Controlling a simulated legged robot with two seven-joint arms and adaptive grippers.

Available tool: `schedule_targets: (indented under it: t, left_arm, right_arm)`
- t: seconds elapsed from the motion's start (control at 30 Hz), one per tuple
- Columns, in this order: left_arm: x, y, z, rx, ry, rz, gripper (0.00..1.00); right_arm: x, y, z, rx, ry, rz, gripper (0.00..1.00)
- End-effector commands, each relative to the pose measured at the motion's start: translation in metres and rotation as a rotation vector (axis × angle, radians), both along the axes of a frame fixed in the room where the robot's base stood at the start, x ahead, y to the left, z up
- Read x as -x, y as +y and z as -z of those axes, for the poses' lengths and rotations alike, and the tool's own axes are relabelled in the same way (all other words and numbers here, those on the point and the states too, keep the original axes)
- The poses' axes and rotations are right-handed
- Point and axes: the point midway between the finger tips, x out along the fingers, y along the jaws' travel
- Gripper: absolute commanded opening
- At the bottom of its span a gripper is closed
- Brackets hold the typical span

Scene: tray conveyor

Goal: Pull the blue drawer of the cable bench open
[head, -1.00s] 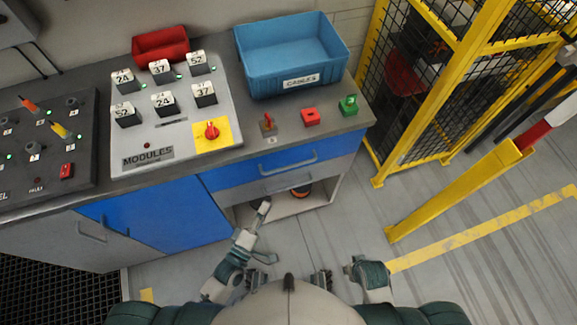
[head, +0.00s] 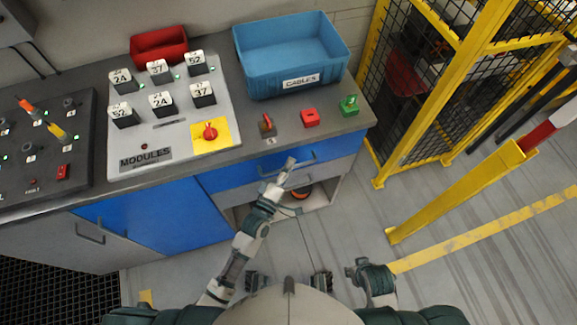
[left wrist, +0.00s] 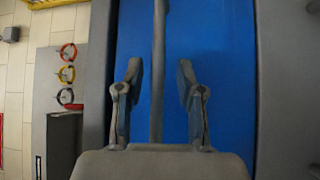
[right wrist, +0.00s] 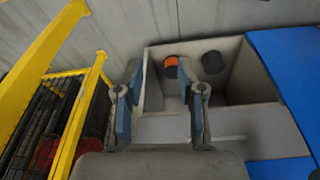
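The blue drawer (head: 225,179) sits under the bench top at the right and looks closed. Its front fills much of the left wrist view (left wrist: 225,60). The drawer handle (left wrist: 158,50) is a grey bar running between the fingers of my left gripper (left wrist: 159,90). That gripper is open, with one finger on each side of the bar and a gap on both sides. In the head view my left gripper (head: 286,170) covers part of the handle. My right gripper (right wrist: 162,95) is open and empty, away from the drawer.
The bench top holds a blue CABLES bin (head: 270,85), a red bin (head: 160,48) and a modules panel (head: 170,135). Below the drawers is an open compartment (right wrist: 250,85) with an orange and a dark round item. A yellow post (head: 450,195) and mesh cage stand at right.

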Motion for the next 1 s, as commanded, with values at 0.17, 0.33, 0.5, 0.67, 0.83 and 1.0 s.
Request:
schedule_targets:
  t: [0.17, 0.33, 0.5, 0.67, 0.83, 1.0]
  left_arm:
    - [0.000, 0.000, 0.000, 0.000, 0.000, 0.000, 0.27]
    - [0.000, 0.000, 0.000, 0.000, 0.000, 0.000, 0.00]
    - [0.000, 0.001, 0.001, 0.000, 0.002, 0.000, 0.00]
    - [0.005, 0.000, 0.001, -0.001, 0.004, 0.000, 0.00]
    - [0.026, -0.007, 0.000, -0.001, 0.005, 0.002, 0.00]
    - [0.064, -0.019, -0.001, -0.002, 0.008, 0.002, 0.00]
  right_arm:
    - [0.000, 0.000, 0.000, 0.000, 0.001, 0.000, 0.39]
    - [0.000, 0.000, 0.001, 0.001, 0.003, 0.000, 0.39]
    - [0.000, 0.000, 0.001, 0.001, 0.003, 0.000, 0.39]
    - [0.000, 0.000, -0.001, 0.001, 0.003, 0.000, 0.39]
    - [-0.004, 0.001, 0.024, 0.006, 0.024, 0.002, 0.39]
    - [-0.010, 0.002, 0.064, 0.006, 0.033, -0.002, 0.39]
